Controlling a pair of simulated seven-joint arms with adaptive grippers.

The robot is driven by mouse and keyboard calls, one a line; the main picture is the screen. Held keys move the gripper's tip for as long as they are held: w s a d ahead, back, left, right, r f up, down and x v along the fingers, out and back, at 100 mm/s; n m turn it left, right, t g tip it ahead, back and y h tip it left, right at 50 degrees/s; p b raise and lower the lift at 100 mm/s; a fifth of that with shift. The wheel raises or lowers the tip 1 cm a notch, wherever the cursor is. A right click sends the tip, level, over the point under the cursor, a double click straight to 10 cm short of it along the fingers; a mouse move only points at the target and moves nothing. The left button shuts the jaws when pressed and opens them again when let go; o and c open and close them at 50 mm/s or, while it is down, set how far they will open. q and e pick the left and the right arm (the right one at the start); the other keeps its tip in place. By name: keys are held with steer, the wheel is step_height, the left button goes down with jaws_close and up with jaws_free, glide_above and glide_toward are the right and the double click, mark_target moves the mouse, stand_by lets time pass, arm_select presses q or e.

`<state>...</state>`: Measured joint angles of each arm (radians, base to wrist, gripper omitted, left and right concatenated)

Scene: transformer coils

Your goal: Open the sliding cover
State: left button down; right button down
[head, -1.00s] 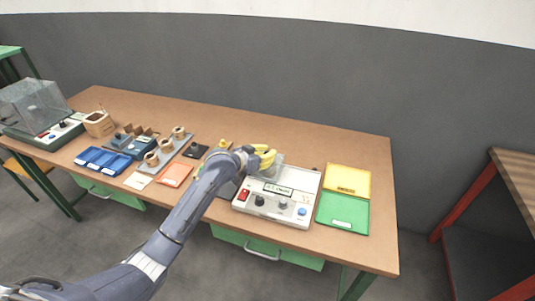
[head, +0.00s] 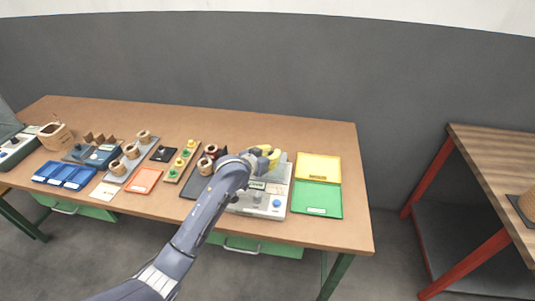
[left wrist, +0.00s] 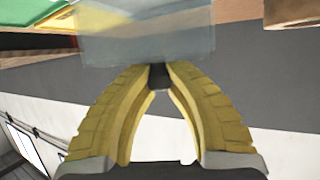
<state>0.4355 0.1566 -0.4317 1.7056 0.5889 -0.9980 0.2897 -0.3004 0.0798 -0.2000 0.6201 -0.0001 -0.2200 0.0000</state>
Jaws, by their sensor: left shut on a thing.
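The test device (head: 246,207) is a pale box with knobs, a small display and a blue button, partly hidden behind my left arm. The sliding cover is a clear, see-through panel at the back of the device; a small part shows beside my fingers in the head view, and its pane (left wrist: 150,35) fills the upper middle of the left wrist view. My left gripper (head: 267,155) has yellow fingers, shut on a small dark knob (left wrist: 159,77) at the cover's edge. My right gripper is not in view.
A yellow tray (head: 318,160) and a green tray (head: 317,212) lie just right of the device. Blue bins (head: 64,176), an orange tray (head: 144,180) and coil holders stand to the left. The table's back right is clear. Another table (head: 500,160) stands at the right.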

arm_select(q)
steer(key=c, duration=1.6)
jaws_free()
steer(key=shift+w+r, duration=0.1)
steer(key=shift+r, duration=0.35)
steer(key=o, duration=0.4)
steer(key=shift+f, duration=0.25)
steer(key=shift+c, duration=0.2)
steer(key=v, duration=1.2)
steer(key=shift+f, duration=0.1)
